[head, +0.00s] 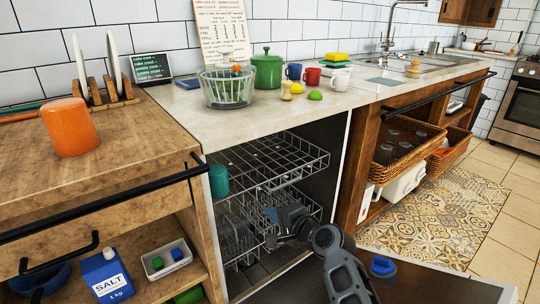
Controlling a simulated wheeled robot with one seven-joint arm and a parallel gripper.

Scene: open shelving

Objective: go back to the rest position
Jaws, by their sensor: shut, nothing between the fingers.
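My gripper (273,216) is at the end of my dark grey arm, low in the head view, in front of the open dishwasher. Its fingertips are small and partly hidden by the wrist; it looks shut and holds nothing. It is beside the lower rack (238,232), left of the arm; I cannot tell whether it touches the rack. The upper rack (268,160) is pulled out above it. A teal cup (219,181) is at the left front of the upper rack.
The open dishwasher door (435,287) extends low at the right, with a blue item (383,266) above it. A salt box (107,276) is on the shelf below. Tiled floor (500,190) is clear at the right.

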